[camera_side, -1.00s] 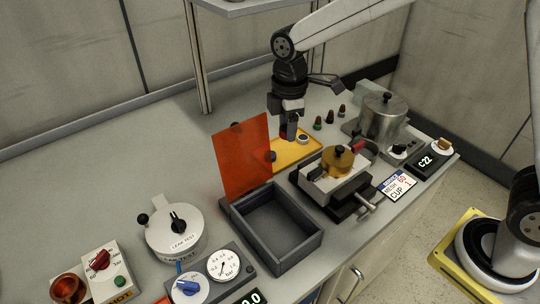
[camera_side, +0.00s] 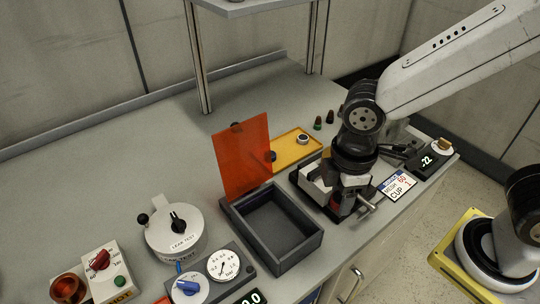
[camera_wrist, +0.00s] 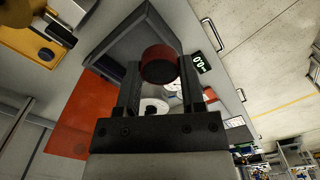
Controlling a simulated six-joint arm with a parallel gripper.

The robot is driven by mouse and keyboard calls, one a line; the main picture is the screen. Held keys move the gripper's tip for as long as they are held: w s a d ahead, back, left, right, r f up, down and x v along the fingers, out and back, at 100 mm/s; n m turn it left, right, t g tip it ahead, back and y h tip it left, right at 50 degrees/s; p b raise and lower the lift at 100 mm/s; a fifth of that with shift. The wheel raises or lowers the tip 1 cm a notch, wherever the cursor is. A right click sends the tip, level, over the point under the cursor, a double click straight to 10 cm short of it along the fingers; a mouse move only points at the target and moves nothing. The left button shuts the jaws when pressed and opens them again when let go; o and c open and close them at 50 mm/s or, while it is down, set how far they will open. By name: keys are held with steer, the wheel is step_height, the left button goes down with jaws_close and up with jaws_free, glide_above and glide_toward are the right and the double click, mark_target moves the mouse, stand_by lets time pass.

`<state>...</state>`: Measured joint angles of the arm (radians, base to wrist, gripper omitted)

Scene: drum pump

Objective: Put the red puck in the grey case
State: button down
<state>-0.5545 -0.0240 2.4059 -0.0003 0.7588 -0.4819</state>
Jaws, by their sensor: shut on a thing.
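The red puck (camera_wrist: 159,66) sits between the two fingertips of my gripper (camera_wrist: 159,68) in the wrist view. My gripper (camera_side: 341,204) is shut on it, and a bit of red shows at the fingers in the side view. The grey case (camera_side: 293,252) is an open, empty box on the bench, with its orange see-through lid (camera_side: 242,155) standing up at the back. My gripper is to the right of the case, in front of the vise, not over the case. The case (camera_wrist: 112,44) also shows beyond the puck in the wrist view.
The vise (camera_side: 310,187) is partly hidden behind my gripper. A yellow tray (camera_side: 291,153) lies behind the case. A leak-test pot (camera_side: 173,232) and a pressure gauge (camera_side: 223,264) stand left of the case. A sign card (camera_side: 397,186) lies at the right.

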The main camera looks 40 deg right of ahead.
steer(key=shift+s+d+f, duration=0.1)
steer(key=shift+s+f, duration=0.05)
steer(key=shift+s, duration=0.65)
steer(key=shift+f, duration=2.5)
steer(key=shift+w, duration=0.2)
glide_above(274, 232)
steer(key=s, duration=0.1)
steer(key=f, duration=0.8)
steer(key=shift+s+d+f, duration=0.1)
steer(key=shift+d+f, duration=0.2)
steer(key=shift+f, duration=0.05)
steer(key=shift+w+a+f, duration=0.1)
steer(key=shift+w+f, duration=0.2)
steer(key=shift+w+a+f, duration=0.15)
steer(key=shift+w+f, duration=0.1)
steer(key=shift+f, duration=1.6)
